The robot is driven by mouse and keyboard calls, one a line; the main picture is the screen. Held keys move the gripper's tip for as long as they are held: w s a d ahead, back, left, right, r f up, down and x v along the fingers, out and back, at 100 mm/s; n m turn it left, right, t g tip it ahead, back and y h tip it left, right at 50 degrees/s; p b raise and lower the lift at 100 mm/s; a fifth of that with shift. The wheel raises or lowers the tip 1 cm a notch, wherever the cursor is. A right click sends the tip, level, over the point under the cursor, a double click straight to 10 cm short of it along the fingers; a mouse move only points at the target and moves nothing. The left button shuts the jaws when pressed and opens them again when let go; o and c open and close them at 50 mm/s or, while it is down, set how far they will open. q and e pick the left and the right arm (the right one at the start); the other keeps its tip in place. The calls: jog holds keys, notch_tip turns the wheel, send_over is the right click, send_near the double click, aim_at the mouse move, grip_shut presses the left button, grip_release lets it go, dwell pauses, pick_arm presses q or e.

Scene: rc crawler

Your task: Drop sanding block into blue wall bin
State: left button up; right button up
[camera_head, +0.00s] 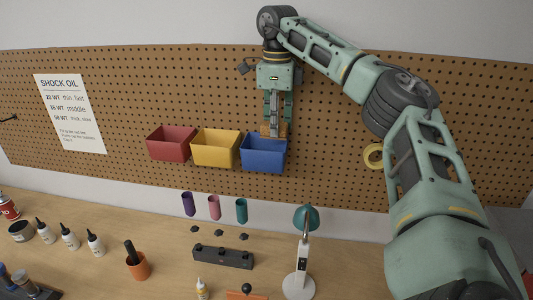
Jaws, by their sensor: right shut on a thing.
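My right gripper (275,117) hangs pointing down at the pegboard, right at the rear of the blue wall bin (263,157). It is shut on the sanding block (272,130), a small brownish block at the fingertips. The block is at the height of the bin's opening, near its upper right part. I cannot tell whether it touches the bin or how deep it is inside the rim. The blue bin is the rightmost of three bins on the board. My left gripper is not in view.
A yellow bin (216,150) and a red bin (171,145) hang to the left of the blue one. A yellow tape roll (373,156) hangs to the right. Below, the bench holds a green lamp (304,220), bottles, a black rack (222,257) and an orange cup (138,266).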

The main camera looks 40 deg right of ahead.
jog(key=shift+w+f, duration=0.2)
jog(key=shift+f, duration=0.8)
jog(key=shift+a+f, duration=0.25)
jog(key=shift+f, duration=0.2)
jog(key=o, duration=0.8)
jog(key=shift+d, duration=0.1)
jog(key=shift+c, duration=0.2)
jog(key=o, duration=0.5)
jog(key=shift+c, duration=0.2)
jog(key=shift+r, duration=0.2)
notch_tip(320, 180, up, 12)
jog(key=shift+f, duration=0.1)
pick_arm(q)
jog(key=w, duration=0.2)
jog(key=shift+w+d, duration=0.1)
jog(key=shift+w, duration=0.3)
pick_arm(e)
jog(key=shift+f, duration=0.1)
